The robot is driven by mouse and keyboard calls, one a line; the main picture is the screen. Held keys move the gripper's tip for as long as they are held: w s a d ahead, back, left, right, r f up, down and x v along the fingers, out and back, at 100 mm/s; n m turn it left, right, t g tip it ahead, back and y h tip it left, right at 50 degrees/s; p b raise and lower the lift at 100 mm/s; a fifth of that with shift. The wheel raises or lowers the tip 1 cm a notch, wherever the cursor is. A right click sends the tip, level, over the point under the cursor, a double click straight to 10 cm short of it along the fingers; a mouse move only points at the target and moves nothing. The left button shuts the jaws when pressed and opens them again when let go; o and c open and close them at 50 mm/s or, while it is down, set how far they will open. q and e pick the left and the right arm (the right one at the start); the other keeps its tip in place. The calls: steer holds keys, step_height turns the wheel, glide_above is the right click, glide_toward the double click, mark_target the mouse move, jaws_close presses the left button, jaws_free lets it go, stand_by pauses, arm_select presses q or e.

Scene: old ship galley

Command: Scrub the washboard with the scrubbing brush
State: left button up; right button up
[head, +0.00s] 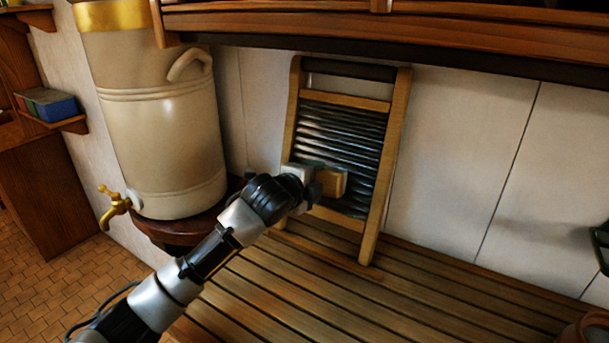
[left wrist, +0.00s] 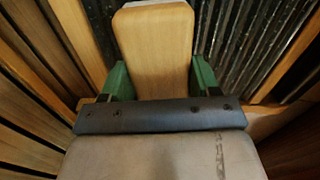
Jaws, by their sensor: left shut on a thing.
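The washboard (head: 336,148) leans against the white wall, its wooden frame standing on the slatted counter. Its dark ribbed panel also shows in the left wrist view (left wrist: 283,35). My left gripper (head: 317,183) is in front of the lower part of the ribbed panel. It is shut on the scrubbing brush (head: 331,182), a wooden block.
A large cream urn (head: 163,130) with a brass tap (head: 114,207) stands on a round wooden stand to the left. A wooden shelf (head: 400,30) overhangs the washboard. The slatted counter (head: 330,290) is clear in front, with a reddish pot (head: 588,328) at its right corner.

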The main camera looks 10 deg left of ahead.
mark_target(333, 185)
arm_select(q)
steer(key=shift+s+d+p, duration=0.2)
steer(key=shift+s+d, duration=0.05)
steer(key=shift+d, duration=0.55)
steer(key=shift+s+d+p, duration=0.25)
steer(key=shift+d, duration=0.5)
steer(key=shift+s+d+p, duration=0.2)
steer(key=shift+s+d, duration=0.05)
steer(key=shift+d, duration=0.55)
steer(key=shift+w+p, duration=0.15)
steer(key=shift+p, duration=0.25)
steer(key=shift+w+a+p, duration=0.4)
steer(key=shift+a, duration=0.45)
steer(key=shift+w+a+p, duration=0.35)
steer(key=shift+a+p, duration=0.05)
steer(key=shift+a, duration=0.4)
steer(key=shift+w+a+p, duration=0.45)
steer(key=shift+a, duration=0.35)
steer(key=shift+w+a, duration=0.3)
steer(key=shift+a, duration=0.5)
steer(key=shift+w+a+p, duration=0.4)
steer(key=shift+a+p, duration=0.3)
steer(key=shift+a, duration=0.1)
steer(key=shift+w+a+f, duration=0.1)
steer(key=shift+w+a, duration=0.2)
steer(key=shift+a, duration=0.4)
